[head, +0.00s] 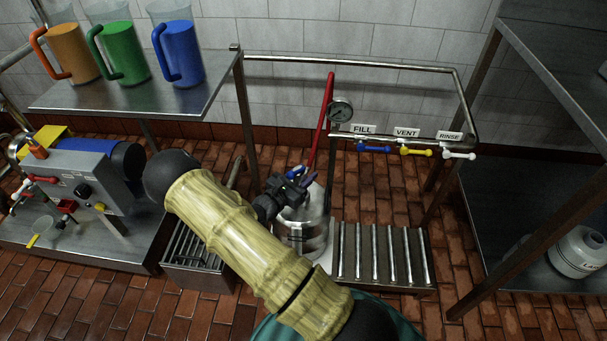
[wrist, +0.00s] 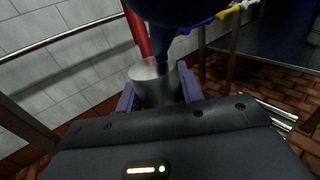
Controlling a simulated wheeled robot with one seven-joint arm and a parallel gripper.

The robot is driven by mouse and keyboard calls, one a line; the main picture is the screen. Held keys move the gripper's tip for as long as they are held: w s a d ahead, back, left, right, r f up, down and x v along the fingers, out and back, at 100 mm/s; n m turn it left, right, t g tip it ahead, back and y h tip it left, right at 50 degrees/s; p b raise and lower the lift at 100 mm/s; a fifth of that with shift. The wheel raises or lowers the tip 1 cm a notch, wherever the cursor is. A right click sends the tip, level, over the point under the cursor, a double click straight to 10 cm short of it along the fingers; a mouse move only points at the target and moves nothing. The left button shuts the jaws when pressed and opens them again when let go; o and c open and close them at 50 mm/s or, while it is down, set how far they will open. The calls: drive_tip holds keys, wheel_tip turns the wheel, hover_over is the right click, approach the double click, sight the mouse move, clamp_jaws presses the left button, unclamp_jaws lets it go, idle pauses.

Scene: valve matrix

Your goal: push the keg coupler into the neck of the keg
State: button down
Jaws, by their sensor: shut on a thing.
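The steel keg (head: 303,232) stands upright on the floor stand in the middle of the head view. My gripper (head: 302,182) is over the keg's top, its purple fingers on either side of the keg coupler. In the wrist view the fingers of my gripper (wrist: 158,95) are shut on the coupler (wrist: 152,88), a shiny metal cylinder. A dark blue part shows above it, and a red hose (wrist: 138,35) rises beside it. My wrist and fingers hide the keg's neck, so I cannot tell whether the coupler touches it.
A roller conveyor (head: 383,253) lies right of the keg, and a grated drain (head: 197,249) lies left. Behind is a pipe frame with a gauge (head: 341,110) and blue, yellow and white valve handles (head: 417,152). Steel shelves stand at both sides.

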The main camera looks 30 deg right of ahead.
drive_tip(key=shift+w+f+b, duration=0.1)
drive_tip(key=shift+f+b, duration=0.3)
drive_tip(key=shift+f, duration=0.4)
idle(0.4)
drive_tip(key=shift+d+f, duration=0.1)
drive_tip(key=shift+d, duration=0.05)
drive_tip(key=shift+f, duration=0.1)
drive_tip(key=shift+a+f, duration=0.15)
drive_tip(key=shift+a, duration=0.05)
drive_tip(key=shift+d+f+b, duration=0.1)
drive_tip(key=shift+f+b, duration=0.55)
drive_tip(key=shift+f, duration=0.25)
idle(0.4)
drive_tip(key=c, duration=0.8)
unclamp_jaws()
